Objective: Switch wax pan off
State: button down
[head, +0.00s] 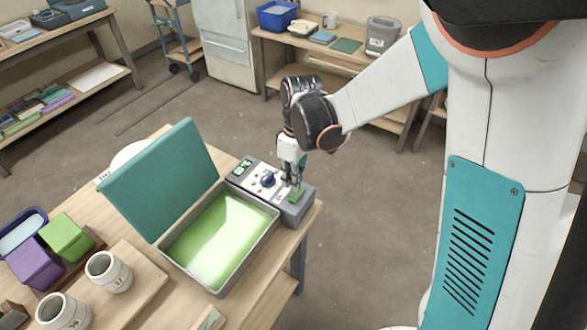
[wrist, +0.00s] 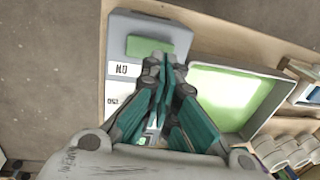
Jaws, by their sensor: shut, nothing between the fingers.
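The wax pan (head: 270,236) is a grey tray holding glossy green wax, with its teal lid (head: 160,178) standing open. In the wrist view the green rocker (wrist: 150,45) lies just beyond my fingertips, beside an upside-down ON label (wrist: 122,69); an OFF label (wrist: 113,101) is farther along. My gripper (head: 292,182) points down over the box, shut and empty, close to the rocker. I cannot tell whether it touches.
Two cups (head: 108,272) stand on a board left of the pan, near green (head: 66,238) and purple (head: 36,262) blocks. The table edge is close to the box's right side. Open floor (head: 370,210) lies beyond it.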

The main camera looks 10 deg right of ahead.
aim_at(290, 195)
jog(key=shift+s+a+f+b, duration=0.1)
jog(key=shift+f+b, duration=0.1)
jog(key=shift+f, duration=0.45)
jog(key=shift+s+f+b, duration=0.1)
jog(key=shift+f+b, duration=0.05)
jog(key=shift+f, duration=0.5)
jog(key=shift+s+a+f+t+h, duration=0.2)
jog(key=shift+f+t+h, duration=0.2)
jog(key=shift+t, duration=0.1)
jog(key=shift+r, duration=0.1)
jog(key=shift+w+d, duration=0.1)
jog(key=shift+w+d+r, duration=0.15)
jog(key=shift+w+d, duration=0.3)
jog(key=shift+w, duration=0.1)
